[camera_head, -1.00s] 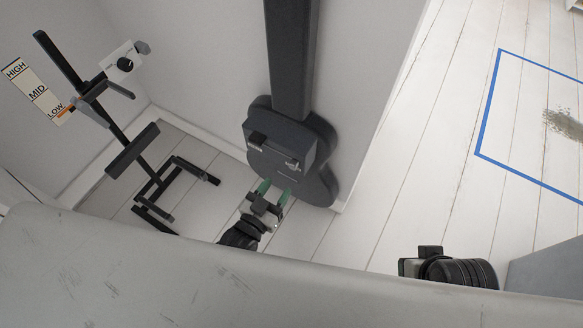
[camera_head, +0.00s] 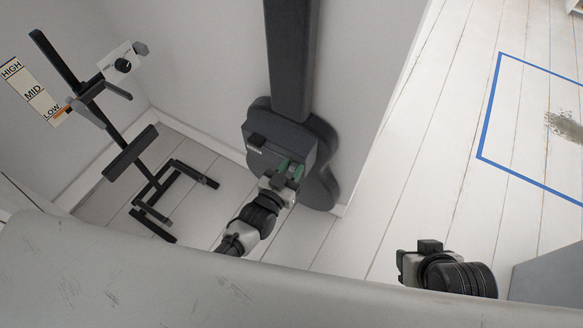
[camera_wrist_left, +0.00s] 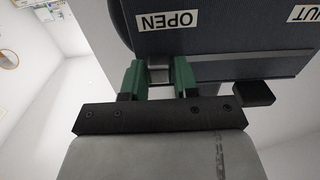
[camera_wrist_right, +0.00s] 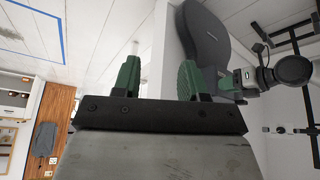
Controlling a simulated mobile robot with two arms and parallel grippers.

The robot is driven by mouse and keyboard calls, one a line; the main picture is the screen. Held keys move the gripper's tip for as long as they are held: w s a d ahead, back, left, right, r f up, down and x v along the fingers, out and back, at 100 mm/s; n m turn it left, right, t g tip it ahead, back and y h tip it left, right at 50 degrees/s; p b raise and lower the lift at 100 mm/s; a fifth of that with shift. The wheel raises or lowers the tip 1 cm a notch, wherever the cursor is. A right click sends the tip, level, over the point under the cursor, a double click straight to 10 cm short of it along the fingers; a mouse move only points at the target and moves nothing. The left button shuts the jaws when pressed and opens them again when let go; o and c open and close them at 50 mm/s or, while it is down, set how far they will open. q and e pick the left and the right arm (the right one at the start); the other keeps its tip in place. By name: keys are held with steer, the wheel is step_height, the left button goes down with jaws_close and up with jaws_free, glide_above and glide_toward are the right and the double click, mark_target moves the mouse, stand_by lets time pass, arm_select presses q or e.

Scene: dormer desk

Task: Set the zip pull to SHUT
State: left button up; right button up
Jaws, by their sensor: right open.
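The dark pouch (camera_head: 270,135) is on the guitar-shaped case against the wall. In the left wrist view its face (camera_wrist_left: 225,35) shows an OPEN label (camera_wrist_left: 168,20) and, at the upper right, a cut-off label ending in UT (camera_wrist_left: 305,14). A small grey metal zip pull (camera_wrist_left: 159,73) sits just under the OPEN label. My left gripper (camera_head: 290,169) is at the pouch, with a green finger on each side of the pull; whether they press on it is unclear. My right gripper (camera_wrist_right: 158,78) is open and empty, away from the pouch.
A black stand (camera_head: 140,150) with a knob box is at the left, beside a HIGH/MID/LOW scale (camera_head: 33,92). A blue-taped floor area (camera_head: 487,115) lies at the right. The floor between case and tape is clear.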

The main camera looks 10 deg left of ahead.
mark_target(272, 150)
arm_select(q)
jaws_close()
steer(key=w+a, duration=0.1)
steer(key=a, duration=0.3)
steer(key=w+a, duration=0.1)
steer(key=a, duration=0.2)
steer(key=shift+w+a, duration=0.1)
steer(key=shift+w, duration=0.2)
steer(key=w+a+b, duration=0.1)
steer(key=w+a, duration=0.1)
steer(key=a, duration=0.5)
steer(key=shift+w+a, duration=0.2)
steer(key=shift+w, duration=0.1)
arm_select(e)
steer(key=w+t, duration=0.1)
steer(key=w+a+r+t, duration=0.1)
steer(key=w, duration=0.1)
steer(key=shift+w+a+r+t+y, duration=0.15)
steer(key=shift+w+t+y, duration=0.25)
arm_select(q)
steer(key=shift+o, duration=2.2)
jaws_free()
